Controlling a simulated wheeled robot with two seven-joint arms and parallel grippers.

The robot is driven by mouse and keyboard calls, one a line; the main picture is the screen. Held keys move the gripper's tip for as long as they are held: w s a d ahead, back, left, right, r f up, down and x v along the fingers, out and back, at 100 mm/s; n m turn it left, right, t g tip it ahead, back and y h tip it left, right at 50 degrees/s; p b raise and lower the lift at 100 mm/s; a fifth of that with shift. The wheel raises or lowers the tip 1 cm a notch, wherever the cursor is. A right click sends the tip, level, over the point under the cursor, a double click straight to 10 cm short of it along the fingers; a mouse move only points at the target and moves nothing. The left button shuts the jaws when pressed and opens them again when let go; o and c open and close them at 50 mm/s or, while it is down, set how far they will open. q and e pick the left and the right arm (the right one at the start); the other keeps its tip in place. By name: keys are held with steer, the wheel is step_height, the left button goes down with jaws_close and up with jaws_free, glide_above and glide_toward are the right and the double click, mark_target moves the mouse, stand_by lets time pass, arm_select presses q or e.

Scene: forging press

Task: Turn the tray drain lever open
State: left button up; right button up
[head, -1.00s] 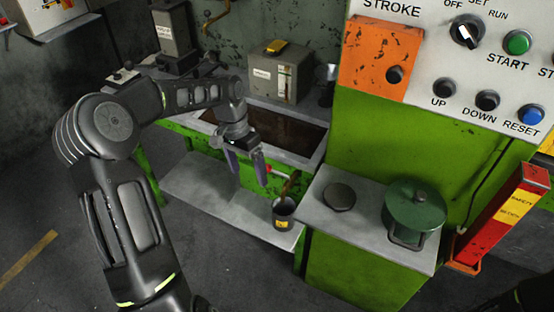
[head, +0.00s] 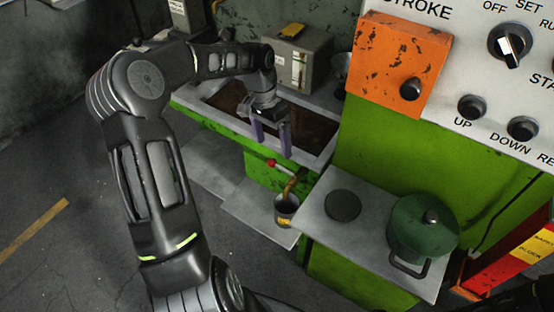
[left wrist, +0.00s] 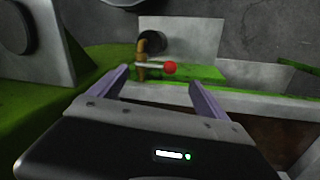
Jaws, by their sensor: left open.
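The tray drain lever is a thin bar with a red knob (head: 271,162) on a brass pipe (head: 291,184) at the front of the green-sided tray (head: 214,117). My left gripper (head: 272,147) is open and empty, with its fingers pointing down above the tray's front edge, near the knob in the picture. In the left wrist view the red knob (left wrist: 170,67) and brass pipe (left wrist: 142,58) show beyond and between the two open fingers, apart from them. A dark bucket (head: 286,209) stands below the pipe. My right gripper is not in view.
A grey box (head: 303,60) stands behind the tray. To the right, a grey-topped stand (head: 322,222) holds a dark round disc (head: 343,205) and a green lidded pot (head: 422,228). The control panel (head: 500,75) rises at the right.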

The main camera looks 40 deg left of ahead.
mark_target(276, 162)
arm_select(q)
steer(key=f, duration=0.3)
steer(key=d+f+p, duration=0.1)
steer(key=f, duration=0.3)
steer(key=shift+s+d+f, duration=0.15)
steer(key=shift+d, duration=0.05)
steer(key=shift+c, duration=0.4)
steer(key=shift+s+f, duration=0.1)
steer(key=shift+s, duration=0.05)
jaws_close()
stand_by(0.3)
